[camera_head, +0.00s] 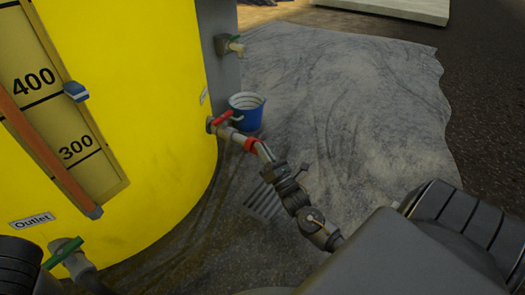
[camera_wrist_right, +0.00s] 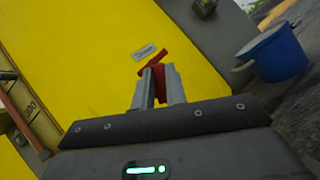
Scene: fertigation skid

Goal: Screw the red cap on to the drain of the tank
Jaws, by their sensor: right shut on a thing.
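The drain (camera_head: 232,133) is a pale pipe low on the yellow tank's right side, with a red valve handle (camera_head: 222,118) on top. The red cap (camera_head: 250,145) is at or just before the drain's outer end; I cannot tell whether it touches. My right gripper (camera_head: 260,149) comes in from the lower right and is shut on the cap. In the right wrist view the cap (camera_wrist_right: 159,82) shows red between the two grey fingers, in line with the red handle (camera_wrist_right: 154,62). The fingers hide the drain's mouth there. My left gripper is not in view.
The yellow tank (camera_head: 150,120) fills the left. A blue bucket (camera_head: 246,113) stands just behind the drain. Another green handle (camera_head: 64,252) is by the Outlet label. The floor to the right is clear.

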